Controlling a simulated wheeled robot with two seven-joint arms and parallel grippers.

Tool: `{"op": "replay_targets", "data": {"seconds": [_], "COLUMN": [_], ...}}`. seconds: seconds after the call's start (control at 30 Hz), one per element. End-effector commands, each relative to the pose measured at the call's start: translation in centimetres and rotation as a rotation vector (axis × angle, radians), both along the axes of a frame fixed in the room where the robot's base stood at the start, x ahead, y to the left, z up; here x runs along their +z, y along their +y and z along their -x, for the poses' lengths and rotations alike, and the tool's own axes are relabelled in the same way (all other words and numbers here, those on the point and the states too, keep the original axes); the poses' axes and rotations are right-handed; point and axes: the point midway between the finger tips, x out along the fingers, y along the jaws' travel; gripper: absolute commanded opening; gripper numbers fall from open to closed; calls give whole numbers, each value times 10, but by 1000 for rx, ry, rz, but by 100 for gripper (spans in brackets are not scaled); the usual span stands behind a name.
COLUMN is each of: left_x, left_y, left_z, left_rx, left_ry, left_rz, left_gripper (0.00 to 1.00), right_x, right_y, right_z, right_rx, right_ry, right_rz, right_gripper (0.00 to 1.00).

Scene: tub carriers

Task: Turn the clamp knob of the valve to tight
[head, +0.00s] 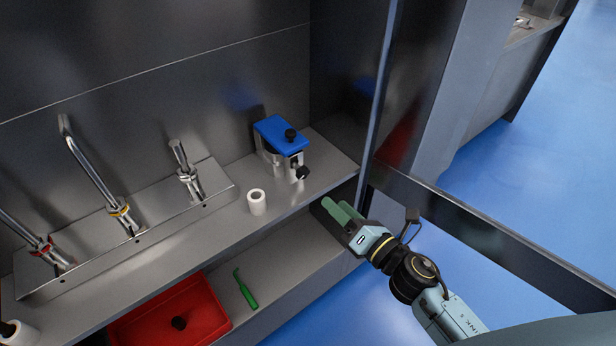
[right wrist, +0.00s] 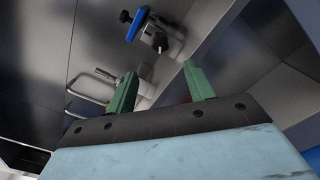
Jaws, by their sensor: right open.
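The valve (head: 272,152) is a grey metal block with a blue top plate, standing upright on the right end of the upper shelf. One black knob (head: 290,134) sits on the blue plate and another black knob (head: 302,173) sticks out of its lower front. I cannot tell which is the clamp knob. My right gripper (head: 337,209) is in front of the shelf edge, below and right of the valve, apart from it. In the right wrist view its green fingers (right wrist: 160,84) are spread and empty, with the valve's blue plate (right wrist: 137,24) beyond them. My left gripper is not in view.
A white roll (head: 257,202) stands left of the valve. Several metal taps stand on a raised strip (head: 160,232) further left. A red tub (head: 170,309) and a green tool (head: 245,289) are on the lower level. A vertical post (head: 381,85) rises right of the valve.

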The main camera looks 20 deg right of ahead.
Motion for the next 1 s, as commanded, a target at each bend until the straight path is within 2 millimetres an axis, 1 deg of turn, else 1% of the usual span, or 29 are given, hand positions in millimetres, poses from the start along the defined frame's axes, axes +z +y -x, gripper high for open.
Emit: {"op": "replay_targets", "data": {"seconds": [0.03,0.3,0.5,0.7,1.0], "left_x": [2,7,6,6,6], "left_y": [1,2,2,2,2], "left_z": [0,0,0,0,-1], "left_rx": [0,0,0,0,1], "left_ry": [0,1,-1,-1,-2], "left_rz": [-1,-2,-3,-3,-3], "left_gripper": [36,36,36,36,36], "right_x": [3,2,0,0,0], "right_y": [3,21,32,38,39], "right_z": [-10,-60,-90,-105,-107], "right_rx": [0,-1,-1,-1,-1], "right_ry": [-3,-1,2,2,3], "right_rz": [0,-4,-5,-5,-4], "right_gripper": [53,53,53,53,53]}}
